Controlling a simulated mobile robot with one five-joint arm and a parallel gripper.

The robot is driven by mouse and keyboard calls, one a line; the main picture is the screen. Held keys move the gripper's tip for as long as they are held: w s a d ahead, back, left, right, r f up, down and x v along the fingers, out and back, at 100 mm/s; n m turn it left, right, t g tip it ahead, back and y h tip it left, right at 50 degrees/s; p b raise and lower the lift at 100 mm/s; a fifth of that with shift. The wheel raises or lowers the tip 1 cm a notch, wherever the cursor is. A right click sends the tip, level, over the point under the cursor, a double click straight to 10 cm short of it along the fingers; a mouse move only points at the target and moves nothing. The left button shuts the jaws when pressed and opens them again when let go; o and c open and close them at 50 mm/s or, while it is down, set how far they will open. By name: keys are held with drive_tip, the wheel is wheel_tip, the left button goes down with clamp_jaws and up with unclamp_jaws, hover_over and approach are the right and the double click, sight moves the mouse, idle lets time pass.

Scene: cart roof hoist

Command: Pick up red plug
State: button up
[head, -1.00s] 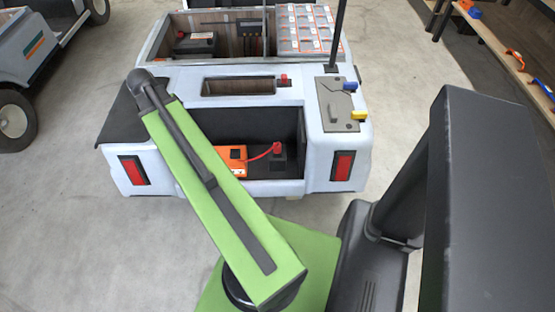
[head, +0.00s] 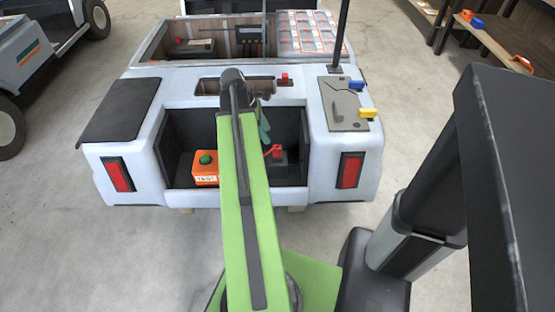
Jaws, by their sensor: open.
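The red plug (head: 274,150) sits at the black block (head: 279,158) in the dark rear compartment of the white cart, just right of my arm. A short piece of red cable shows beside it; the rest is hidden behind my arm. My gripper (head: 264,128) hangs over the compartment, above and slightly left of the plug. Its teal fingers are partly hidden by the arm; it is open and appears apart from the plug.
An orange box (head: 205,170) with a green knob stands left in the compartment. The compartment's walls and upper ledge surround the plug. A small red piece (head: 284,78) is on the cart top. A panel (head: 343,103) with blue and yellow handles is at right.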

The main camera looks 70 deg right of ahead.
sight(276, 146)
drive_tip(key=b+x, duration=0.7)
drive_tip(key=x, duration=0.3)
drive_tip(key=shift+s+f+b, duration=0.1)
drive_tip(key=shift+s+b, duration=0.15)
drive_tip(key=shift+b, duration=0.15)
drive_tip(key=shift+r, duration=0.2)
drive_tip(key=shift+c, duration=0.4)
clamp_jaws()
